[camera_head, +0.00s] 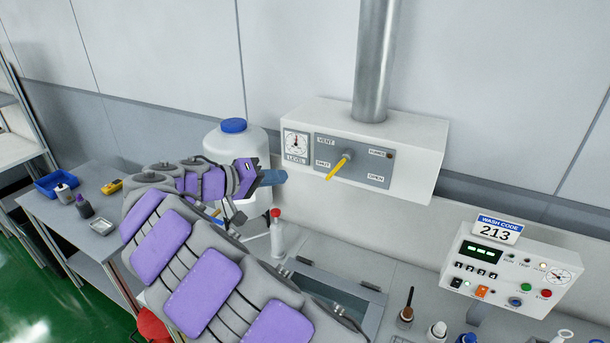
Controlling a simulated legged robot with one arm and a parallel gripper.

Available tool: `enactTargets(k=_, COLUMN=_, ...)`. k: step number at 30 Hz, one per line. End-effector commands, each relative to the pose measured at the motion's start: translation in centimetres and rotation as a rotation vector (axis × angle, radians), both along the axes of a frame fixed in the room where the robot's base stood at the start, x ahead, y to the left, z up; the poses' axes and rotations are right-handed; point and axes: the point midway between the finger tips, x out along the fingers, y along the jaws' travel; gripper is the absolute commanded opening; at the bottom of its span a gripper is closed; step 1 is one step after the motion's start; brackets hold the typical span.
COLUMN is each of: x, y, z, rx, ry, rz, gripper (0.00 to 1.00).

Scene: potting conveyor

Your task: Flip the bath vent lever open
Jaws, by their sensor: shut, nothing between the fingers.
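The vent lever (338,167) is a yellow handle on a grey panel (364,172) set in the front of a white wall box (415,172). It slants down and to the left from its pivot, on the side of a label that seems to read SHUT. An OPEN label is at the panel's lower right. My gripper (275,177) is left of the lever, apart from it in the picture. Its blue-grey fingers are shut and empty, pointing right. The lever is in full view.
A steel pipe (374,62) rises from the box. A white jug (236,141) with a blue cap stands behind my gripper. A control box (514,278) with a "213" sign (495,232) stands at right.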

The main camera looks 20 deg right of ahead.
Motion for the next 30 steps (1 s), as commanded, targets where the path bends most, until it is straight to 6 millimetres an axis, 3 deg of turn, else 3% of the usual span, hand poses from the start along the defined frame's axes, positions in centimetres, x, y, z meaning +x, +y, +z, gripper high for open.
enactTargets(k=18, x=2.5, y=-10.0, z=-3.2, rx=0.001, ry=0.005, rz=-0.005, gripper=0.00)
enactTargets(k=24, x=3.1, y=-12.0, z=-3.9, rx=0.001, ry=0.003, rz=-0.004, gripper=0.00)
enactTargets(k=30, x=3.3, y=-12.6, z=-4.0, rx=0.000, ry=0.002, rz=-0.001, gripper=0.00)
